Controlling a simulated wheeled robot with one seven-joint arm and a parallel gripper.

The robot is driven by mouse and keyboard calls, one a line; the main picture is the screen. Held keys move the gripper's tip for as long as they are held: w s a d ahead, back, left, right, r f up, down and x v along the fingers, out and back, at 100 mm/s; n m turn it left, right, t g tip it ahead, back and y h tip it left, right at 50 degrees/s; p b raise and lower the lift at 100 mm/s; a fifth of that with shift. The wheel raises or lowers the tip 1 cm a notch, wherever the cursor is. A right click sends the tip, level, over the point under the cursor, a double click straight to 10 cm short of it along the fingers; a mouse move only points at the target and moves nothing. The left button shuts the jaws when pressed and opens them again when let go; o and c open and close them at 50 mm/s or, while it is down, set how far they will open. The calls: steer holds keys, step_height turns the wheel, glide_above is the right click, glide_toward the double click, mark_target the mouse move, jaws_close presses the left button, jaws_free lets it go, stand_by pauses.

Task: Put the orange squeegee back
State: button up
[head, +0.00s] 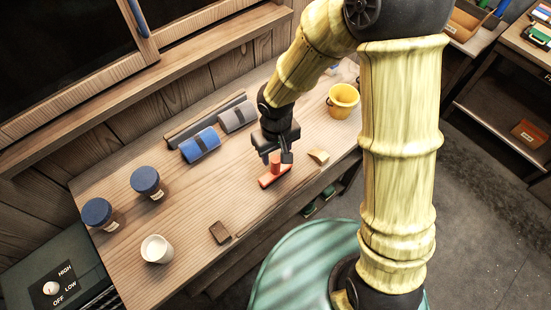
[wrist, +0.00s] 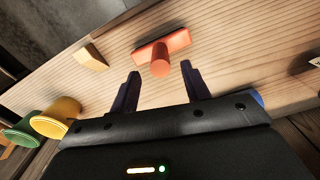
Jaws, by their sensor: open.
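The orange squeegee (head: 275,173) lies on the wooden table below my gripper in the head view. In the wrist view the squeegee (wrist: 162,50) shows a flat bar with a round handle pointing toward me, just beyond the fingertips. My gripper (head: 276,153) is open, and nothing is between its fingers. In the wrist view the two dark fingers of my gripper (wrist: 160,76) stand apart, with the squeegee handle seen in line with the gap. In the head view the gripper partly hides the squeegee's upper part.
On the table (head: 190,235) are a blue block (head: 200,145), a grey block (head: 238,117), a small tan wedge (head: 318,157), a yellow bucket (head: 343,101), a brown block (head: 220,232), a white cup (head: 157,249) and two blue-lidded jars (head: 146,181). The table's middle left is clear.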

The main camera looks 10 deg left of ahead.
step_height(320, 180, up, 6)
steer(key=shift+f, duration=0.15)
stand_by(0.7)
steer(key=d+r+m+t, duration=0.1)
steer(key=d+r+m, duration=0.1)
steer(key=d, duration=0.9)
steer(key=s+d+r+m+t, duration=0.1)
steer(key=d+m, duration=0.4)
steer(key=d, duration=0.6)
steer(key=shift+s+r+m+t, duration=0.2)
steer(key=shift+r+m+t, duration=0.1)
steer(key=shift+r, duration=0.6)
steer(key=shift+c, duration=1.2)
steer(key=shift+w, duration=0.1)
